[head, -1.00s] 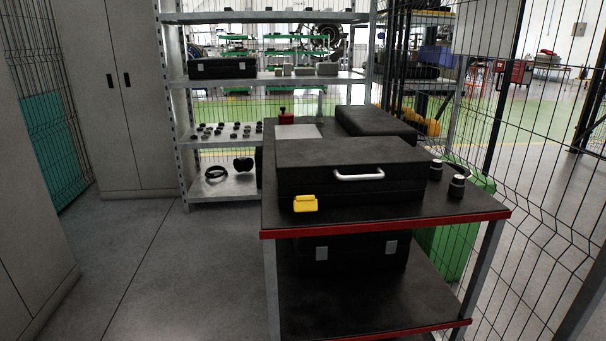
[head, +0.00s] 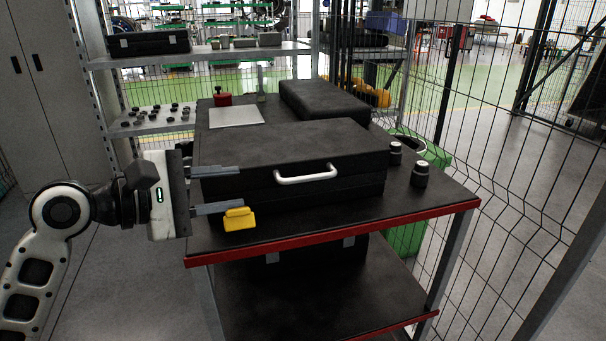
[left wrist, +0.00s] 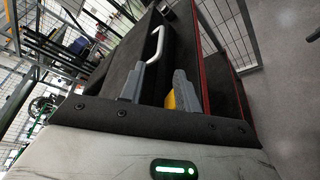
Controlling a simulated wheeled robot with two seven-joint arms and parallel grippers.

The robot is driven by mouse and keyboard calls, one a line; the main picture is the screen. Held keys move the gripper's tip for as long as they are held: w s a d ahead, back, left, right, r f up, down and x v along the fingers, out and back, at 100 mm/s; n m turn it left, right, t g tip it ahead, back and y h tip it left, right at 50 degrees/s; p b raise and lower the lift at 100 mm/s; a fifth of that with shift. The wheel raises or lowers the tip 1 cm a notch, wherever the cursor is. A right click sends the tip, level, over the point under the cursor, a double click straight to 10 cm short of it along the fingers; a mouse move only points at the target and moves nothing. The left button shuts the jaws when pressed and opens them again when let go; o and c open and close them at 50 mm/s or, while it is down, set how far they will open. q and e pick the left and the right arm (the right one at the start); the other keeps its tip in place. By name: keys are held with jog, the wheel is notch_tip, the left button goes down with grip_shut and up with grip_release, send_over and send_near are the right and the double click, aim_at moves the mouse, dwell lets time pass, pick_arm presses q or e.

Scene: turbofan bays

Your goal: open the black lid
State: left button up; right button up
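The black case on the bench has its black lid (head: 300,148) shut. A silver bar handle (head: 305,174) is on its front, and a yellow latch (head: 239,218) is low at the front left corner. My left gripper (head: 241,188) is open at that corner, one finger above the other, with its lower fingertip close to the yellow latch. I cannot tell whether it touches. In the left wrist view the open fingers (left wrist: 160,82) show with the handle (left wrist: 157,42) beyond them, and the yellow latch (left wrist: 170,100) is partly hidden behind one finger. My right gripper is not in view.
Two dark knobs (head: 419,174) stand right of the case. A second black case (head: 325,102), a grey plate (head: 236,116) and a red item (head: 222,99) lie behind it. The bench has a red front edge (head: 340,232). A wire fence (head: 500,190) stands to the right.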

aim_at(296, 180)
pick_arm(q)
jog(key=x, duration=1.4)
jog(key=shift+d+f, duration=0.1)
jog(key=shift+d, duration=0.15)
grip_shut()
